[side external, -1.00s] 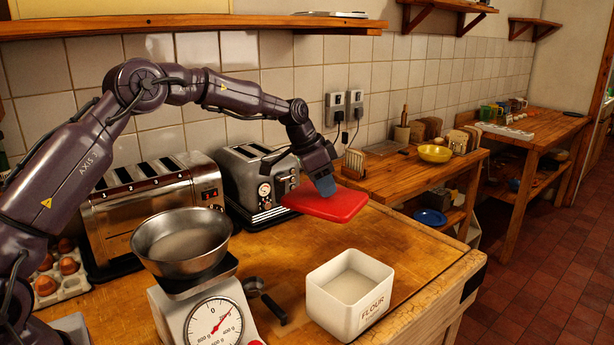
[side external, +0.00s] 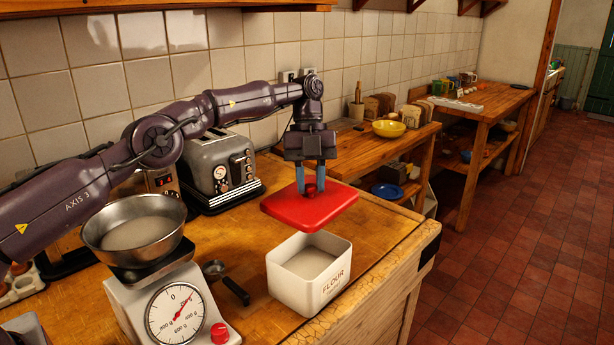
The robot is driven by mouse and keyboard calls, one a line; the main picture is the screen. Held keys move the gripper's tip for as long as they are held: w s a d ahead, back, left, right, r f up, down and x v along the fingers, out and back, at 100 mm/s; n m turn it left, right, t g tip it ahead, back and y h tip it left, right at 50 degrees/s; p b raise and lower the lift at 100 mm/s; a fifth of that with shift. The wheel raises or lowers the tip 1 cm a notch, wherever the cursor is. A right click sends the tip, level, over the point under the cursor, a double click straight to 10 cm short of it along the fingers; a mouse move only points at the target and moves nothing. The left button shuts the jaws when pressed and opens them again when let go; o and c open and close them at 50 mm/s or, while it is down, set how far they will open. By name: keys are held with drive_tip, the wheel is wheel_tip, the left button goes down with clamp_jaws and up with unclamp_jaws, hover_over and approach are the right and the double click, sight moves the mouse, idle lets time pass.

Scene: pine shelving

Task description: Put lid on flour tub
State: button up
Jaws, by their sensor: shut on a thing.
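The white flour tub (side external: 309,274) stands open on the wooden counter near its front right edge, with pale flour inside. The red square lid (side external: 309,207) hangs above and slightly behind the tub, apart from it and roughly level. My gripper (side external: 311,188) points down and is shut on the knob in the middle of the lid. The lid hides a patch of the counter behind the tub.
A kitchen scale (side external: 172,305) with a metal bowl (side external: 138,228) stands left of the tub. A dark-handled scoop (side external: 228,283) lies between them. A toaster (side external: 216,170) stands behind, by the tiled wall. The counter's right edge (side external: 400,262) is close to the tub.

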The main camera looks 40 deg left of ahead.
sight(310, 206)
wheel_tip(310, 206, down, 11)
idle(0.9)
drive_tip(key=shift+f, duration=0.7)
idle(2.7)
drive_tip(key=o, duration=1.5)
drive_tip(key=shift+c, duration=0.2)
drive_tip(key=shift+r, duration=3.55)
clamp_jaws()
